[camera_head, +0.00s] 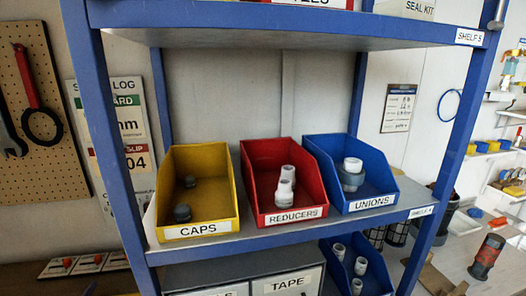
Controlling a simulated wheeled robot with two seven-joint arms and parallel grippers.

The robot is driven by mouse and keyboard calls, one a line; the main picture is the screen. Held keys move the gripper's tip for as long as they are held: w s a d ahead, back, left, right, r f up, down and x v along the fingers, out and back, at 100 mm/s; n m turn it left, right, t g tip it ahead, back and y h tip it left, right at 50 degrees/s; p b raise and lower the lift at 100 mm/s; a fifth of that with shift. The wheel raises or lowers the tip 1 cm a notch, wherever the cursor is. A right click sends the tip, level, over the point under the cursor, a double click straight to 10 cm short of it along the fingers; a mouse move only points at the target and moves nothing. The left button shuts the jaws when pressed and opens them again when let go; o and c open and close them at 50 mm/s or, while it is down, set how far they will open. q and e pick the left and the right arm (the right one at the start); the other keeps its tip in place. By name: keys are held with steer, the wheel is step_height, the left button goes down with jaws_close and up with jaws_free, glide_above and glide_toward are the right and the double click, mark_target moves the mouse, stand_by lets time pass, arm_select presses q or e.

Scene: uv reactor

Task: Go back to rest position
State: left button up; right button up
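Neither of my grippers shows in the head view. A blue shelf rack (190,251) fills the middle of the view. On its middle shelf stand three open bins side by side. The yellow bin labelled CAPS (200,158) is at left and holds dark grey caps (182,212). The red bin labelled REDUCERS (262,152) is in the middle and holds white and light grey reducers (285,189). The blue bin labelled UNIONS (328,146) is at right and holds a white and grey union (351,176).
Below are a grey drawer unit labelled TAPE (290,283) and another blue bin (375,279) with light fittings. A pegboard (50,170) with tools hangs at left. A clipboard (398,108) hangs behind the rack. A dark cylinder with red bands (487,257) stands at lower right.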

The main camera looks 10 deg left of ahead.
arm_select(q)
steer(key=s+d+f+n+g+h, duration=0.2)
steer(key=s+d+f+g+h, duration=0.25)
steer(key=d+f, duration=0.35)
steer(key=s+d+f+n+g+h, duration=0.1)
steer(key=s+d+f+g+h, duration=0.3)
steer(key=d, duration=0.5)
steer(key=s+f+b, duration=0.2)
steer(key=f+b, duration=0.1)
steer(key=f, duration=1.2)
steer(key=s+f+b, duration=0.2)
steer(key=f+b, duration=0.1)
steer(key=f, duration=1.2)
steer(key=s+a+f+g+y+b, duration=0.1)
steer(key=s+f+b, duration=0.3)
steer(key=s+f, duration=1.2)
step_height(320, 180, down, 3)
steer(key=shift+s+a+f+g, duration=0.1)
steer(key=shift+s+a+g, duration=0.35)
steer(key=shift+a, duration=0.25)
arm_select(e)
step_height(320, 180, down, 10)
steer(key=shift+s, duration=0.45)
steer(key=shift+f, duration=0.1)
